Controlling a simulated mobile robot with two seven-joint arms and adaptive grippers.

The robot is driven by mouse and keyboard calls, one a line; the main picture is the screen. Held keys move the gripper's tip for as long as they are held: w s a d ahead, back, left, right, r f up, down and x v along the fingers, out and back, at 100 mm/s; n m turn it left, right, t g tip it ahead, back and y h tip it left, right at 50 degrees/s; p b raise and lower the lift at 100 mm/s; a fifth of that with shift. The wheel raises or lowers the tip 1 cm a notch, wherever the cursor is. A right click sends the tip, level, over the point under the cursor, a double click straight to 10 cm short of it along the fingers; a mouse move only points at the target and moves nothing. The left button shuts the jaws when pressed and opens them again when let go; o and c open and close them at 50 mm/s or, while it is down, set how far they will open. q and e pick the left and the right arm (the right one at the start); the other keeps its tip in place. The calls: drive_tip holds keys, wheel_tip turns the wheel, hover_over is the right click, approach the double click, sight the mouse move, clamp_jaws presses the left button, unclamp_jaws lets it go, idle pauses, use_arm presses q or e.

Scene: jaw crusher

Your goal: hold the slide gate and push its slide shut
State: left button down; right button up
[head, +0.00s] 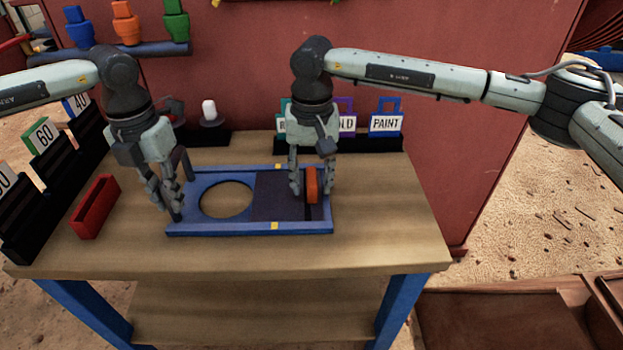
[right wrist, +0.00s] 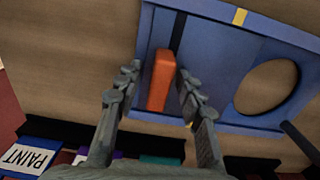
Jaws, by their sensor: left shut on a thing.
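The slide gate (head: 245,229) is a flat blue frame on the wooden table, with a round hole near its left end. Its dark slide (head: 275,196) lies in the right half, and the hole is uncovered. An orange handle (head: 312,185) stands up near the right end; it also shows in the right wrist view (right wrist: 160,80). My left gripper (head: 174,205) is shut on the left end of the frame. My right gripper (head: 312,192) is open, with its fingers (right wrist: 157,92) on both sides of the orange handle and a visible gap to it.
A red tray (head: 95,207) and black holders with number cards (head: 42,138) stand at the left. Label cards, one reading PAINT (head: 386,122), stand at the back right. A white-topped knob (head: 209,112) is at the back. The table front (head: 250,255) is clear.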

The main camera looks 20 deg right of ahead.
use_arm(q)
drive_tip(key=shift+a, duration=0.15)
use_arm(e)
clamp_jaws()
idle(0.4)
drive_tip(key=w+a, duration=0.1)
drive_tip(key=a, duration=0.7)
drive_tip(key=w+a, duration=0.1)
drive_tip(key=a, duration=0.3)
drive_tip(key=shift+w, duration=0.3)
use_arm(q)
drive_tip(key=shift+s+d, duration=0.1)
drive_tip(key=shift+d, duration=0.1)
use_arm(e)
drive_tip(key=shift+a, duration=0.25)
drive_tip(key=shift+c, duration=0.6)
unclamp_jaws()
drive_tip(key=shift+o, duration=0.6)
drive_tip(key=shift+d, duration=0.1)
